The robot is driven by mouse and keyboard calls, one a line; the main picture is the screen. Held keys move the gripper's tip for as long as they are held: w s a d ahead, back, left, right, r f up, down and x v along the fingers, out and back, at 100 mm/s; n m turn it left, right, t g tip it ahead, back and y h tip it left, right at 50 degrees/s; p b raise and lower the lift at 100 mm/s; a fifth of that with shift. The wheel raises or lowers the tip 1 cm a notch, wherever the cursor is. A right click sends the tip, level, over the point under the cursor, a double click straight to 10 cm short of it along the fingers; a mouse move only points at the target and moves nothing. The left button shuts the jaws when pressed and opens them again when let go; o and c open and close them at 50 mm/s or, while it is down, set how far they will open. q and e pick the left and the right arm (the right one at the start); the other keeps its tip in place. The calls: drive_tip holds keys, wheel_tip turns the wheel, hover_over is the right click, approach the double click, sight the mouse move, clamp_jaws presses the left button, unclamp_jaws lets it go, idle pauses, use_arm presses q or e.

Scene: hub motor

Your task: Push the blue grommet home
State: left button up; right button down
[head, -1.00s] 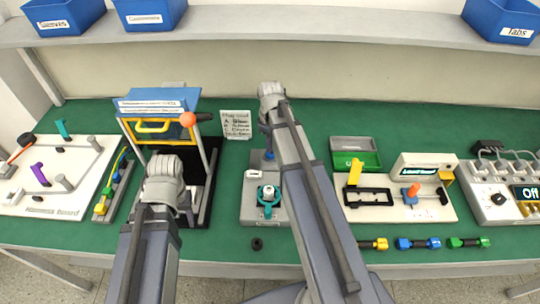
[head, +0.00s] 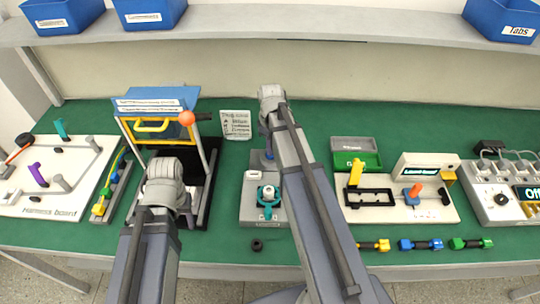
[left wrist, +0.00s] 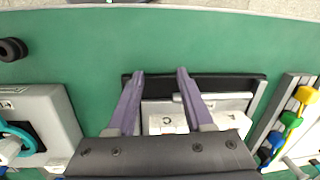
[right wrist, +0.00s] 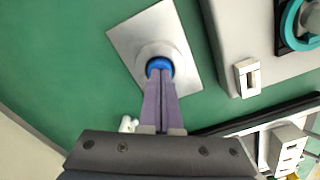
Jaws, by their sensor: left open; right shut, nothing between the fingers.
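The blue grommet (right wrist: 158,66) sits in a round raised boss on a square light-grey plate (right wrist: 129,37). My right gripper (right wrist: 161,76) is shut and empty, with its tips right at the grommet, covering its near edge. I cannot tell how deep the grommet sits. In the head view my right arm partly hides the plate (head: 257,160). My left gripper (left wrist: 158,72) is open and empty above the front of the press-like frame. Its fingers are hidden behind the arm in the head view.
A grey fixture (head: 250,211) with a teal ring stands in front of the plate. The blue-topped frame (head: 155,97) with an orange knob stands left. A green tray (head: 365,161) lies right. A small black ring (head: 257,245) lies near the front edge. Green mat is clear behind the plate.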

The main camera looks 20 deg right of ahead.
wheel_tip(320, 180, up, 7)
drive_tip(key=p, duration=0.7)
idle(0.3)
drive_tip(key=s+a+m, duration=0.2)
drive_tip(key=s+a, duration=0.1)
drive_tip(key=s+a+m, duration=0.2)
drive_tip(key=s+a, duration=0.1)
drive_tip(key=a, duration=0.1)
drive_tip(key=s+a+m, duration=0.2)
drive_tip(key=s+a, duration=0.2)
drive_tip(key=shift+s+a+m+t, duration=0.1)
drive_tip(key=shift+a+m+t, duration=0.05)
drive_tip(key=shift+m+t, duration=0.2)
drive_tip(key=s+a+n+h, duration=0.1)
drive_tip(key=s+a+n, duration=0.2)
drive_tip(key=a, duration=0.8)
drive_tip(key=shift+s+n+g, duration=0.35)
drive_tip(key=shift+s+g, duration=0.1)
drive_tip(key=shift+s, duration=0.7)
drive_tip(key=shift+r, duration=0.1)
